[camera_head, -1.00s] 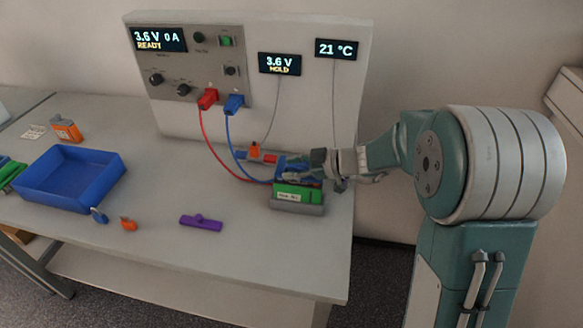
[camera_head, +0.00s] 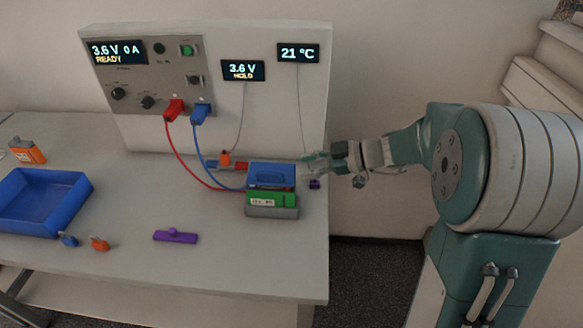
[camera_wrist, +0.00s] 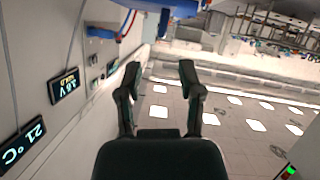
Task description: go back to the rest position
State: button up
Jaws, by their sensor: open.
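My gripper (camera_head: 318,162) is at the right edge of the bench, just right of the blue-topped fixture, apart from it and pointing left. In the wrist view my gripper (camera_wrist: 160,80) shows its two fingers spread, with nothing between them. The blue cover (camera_head: 270,175) sits on the green battery block (camera_head: 272,198), which stands in a grey holder (camera_head: 272,212). A blue part also shows at the top of the wrist view (camera_wrist: 175,8).
The cycler panel (camera_head: 150,75) stands at the back, with red and blue leads running to the fixture. Its display reads READY. A blue tray (camera_head: 80,190), a purple piece (camera_head: 176,236) and small blue and orange clips lie on the bench. A small purple piece (camera_head: 314,184) lies near my gripper.

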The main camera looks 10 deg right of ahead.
jog(key=shift+s+d, duration=0.1)
jog(key=shift+d, duration=0.1)
dwell(0.3)
jog(key=s+a+r+m+g+h, duration=0.1)
jog(key=s+r+m+g+h, duration=0.15)
jog(key=s+m+h, duration=0.8)
jog(key=s+d+r+m+t+h, duration=0.1)
jog(key=s+d+m+t, duration=0.1)
jog(key=s, duration=0.4)
jog(key=s+d+m+t+h, duration=0.1)
jog(key=s+d+m+t, duration=0.1)
jog(key=s+d+m, duration=0.2)
jog(key=shift+s+r+m, duration=0.4)
jog(key=shift+s+m, duration=0.05)
jog(key=shift+s, duration=1.05)
jog(key=shift+a+h, duration=0.1)
jog(key=shift+h, duration=0.15)
